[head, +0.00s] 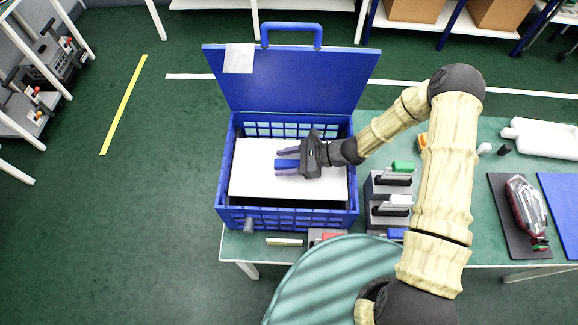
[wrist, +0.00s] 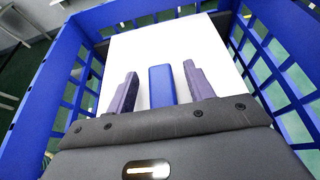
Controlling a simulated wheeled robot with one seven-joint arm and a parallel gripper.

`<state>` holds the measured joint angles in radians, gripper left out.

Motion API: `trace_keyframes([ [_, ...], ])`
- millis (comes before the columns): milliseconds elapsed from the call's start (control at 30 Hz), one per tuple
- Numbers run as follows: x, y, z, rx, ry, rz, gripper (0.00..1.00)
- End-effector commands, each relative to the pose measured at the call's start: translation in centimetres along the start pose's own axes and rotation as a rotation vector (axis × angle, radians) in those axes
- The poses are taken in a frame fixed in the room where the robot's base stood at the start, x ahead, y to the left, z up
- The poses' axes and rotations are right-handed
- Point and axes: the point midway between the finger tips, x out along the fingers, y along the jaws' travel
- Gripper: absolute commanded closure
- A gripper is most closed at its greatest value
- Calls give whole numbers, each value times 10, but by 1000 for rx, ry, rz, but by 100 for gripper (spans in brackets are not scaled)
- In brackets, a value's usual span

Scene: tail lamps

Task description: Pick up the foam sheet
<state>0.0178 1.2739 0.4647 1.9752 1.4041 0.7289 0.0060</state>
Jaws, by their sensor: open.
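The foam sheet (head: 255,180) is a flat white rectangle lying inside a blue crate (head: 223,165) with latticed walls. In the wrist view the sheet (wrist: 205,45) fills much of the crate's inside. A small blue block (head: 287,164) sits on the sheet near its middle. My gripper (head: 277,163) is inside the crate, low over the sheet, reaching in from the right. Its fingers are open, one on each side of the blue block (wrist: 162,86), with gaps between. Whether the fingertips touch the sheet I cannot tell. What lies under the sheet is hidden.
The crate's blue lid (head: 295,85) stands open at the back. Grey bins (head: 388,200) with coloured parts stand close to the crate's right. Farther right, a red tail lamp (head: 525,205) lies on a dark mat beside a blue mat (head: 562,205). Floor left of the crate is clear.

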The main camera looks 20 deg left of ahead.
Motion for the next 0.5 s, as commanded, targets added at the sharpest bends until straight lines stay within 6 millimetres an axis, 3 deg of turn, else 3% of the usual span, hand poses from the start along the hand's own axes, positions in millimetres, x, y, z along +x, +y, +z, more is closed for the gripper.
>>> trace_keyframes([
  [67, 0, 0, 0, 0, 0, 0, 51],
  [300, 0, 0, 0, 0, 0, 0, 96],
  [500, 0, 0, 0, 0, 0, 0, 96],
])
